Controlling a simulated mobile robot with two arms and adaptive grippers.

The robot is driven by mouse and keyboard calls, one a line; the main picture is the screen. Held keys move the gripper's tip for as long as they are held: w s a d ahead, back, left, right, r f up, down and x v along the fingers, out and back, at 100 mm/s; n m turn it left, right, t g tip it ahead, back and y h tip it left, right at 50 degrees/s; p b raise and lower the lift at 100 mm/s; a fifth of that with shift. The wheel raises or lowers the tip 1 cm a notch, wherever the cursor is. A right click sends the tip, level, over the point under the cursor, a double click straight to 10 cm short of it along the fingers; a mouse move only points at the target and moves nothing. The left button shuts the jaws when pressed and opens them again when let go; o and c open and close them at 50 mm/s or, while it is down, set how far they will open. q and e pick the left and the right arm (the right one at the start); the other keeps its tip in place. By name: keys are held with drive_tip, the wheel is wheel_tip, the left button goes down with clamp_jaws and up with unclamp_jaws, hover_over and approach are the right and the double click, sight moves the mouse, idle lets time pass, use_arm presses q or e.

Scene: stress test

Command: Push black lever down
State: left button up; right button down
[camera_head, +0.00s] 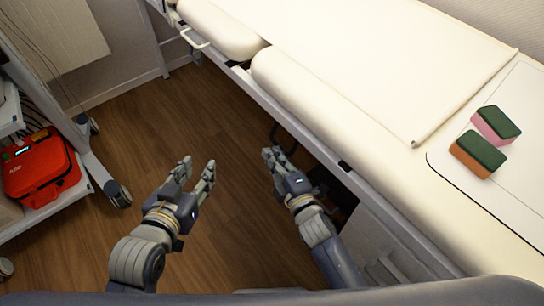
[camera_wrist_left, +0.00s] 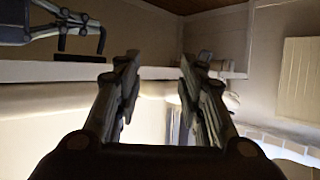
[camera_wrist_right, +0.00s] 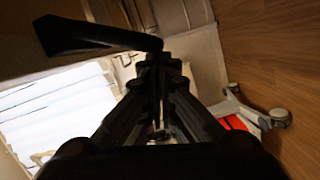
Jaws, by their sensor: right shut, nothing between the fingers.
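The black lever (camera_wrist_right: 88,37) shows in the right wrist view as a dark bar with a broad left end and a narrow bent right end. That end is close to the tips of my right gripper (camera_wrist_right: 160,62); I cannot tell whether they touch. In the head view a dark curved part of the lever (camera_head: 283,136) shows under the couch edge, beside my right gripper (camera_head: 272,154), which is shut and empty. My left gripper (camera_head: 198,164) is open and empty above the floor, to the left. Its spread fingers also show in the left wrist view (camera_wrist_left: 160,65).
The cream padded couch (camera_head: 330,95) with its metal side rail runs diagonally along the right. A cart with a red case (camera_head: 42,170) stands at left. Open wooden floor (camera_head: 130,140) lies between them.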

use_arm(q)
drive_tip(key=shift+w+d+r+t+h+b, duration=0.15)
drive_tip(key=shift+w+r+t, duration=0.25)
drive_tip(key=shift+r, duration=0.4)
drive_tip(key=shift+w+d+r+t+h+b, duration=0.1)
drive_tip(key=shift+w+d+r+t, duration=0.15)
drive_tip(key=shift+r+t, duration=0.4)
drive_tip(key=shift+w+d+r+t+h+b, duration=0.15)
drive_tip(key=shift+w+d+r+t, duration=0.15)
drive_tip(key=shift+r, duration=0.65)
use_arm(e)
drive_tip(key=shift+w+d+f+n, duration=0.2)
drive_tip(key=shift+f+n, duration=0.1)
drive_tip(key=shift+n, duration=0.3)
use_arm(q)
drive_tip(key=shift+a, duration=0.1)
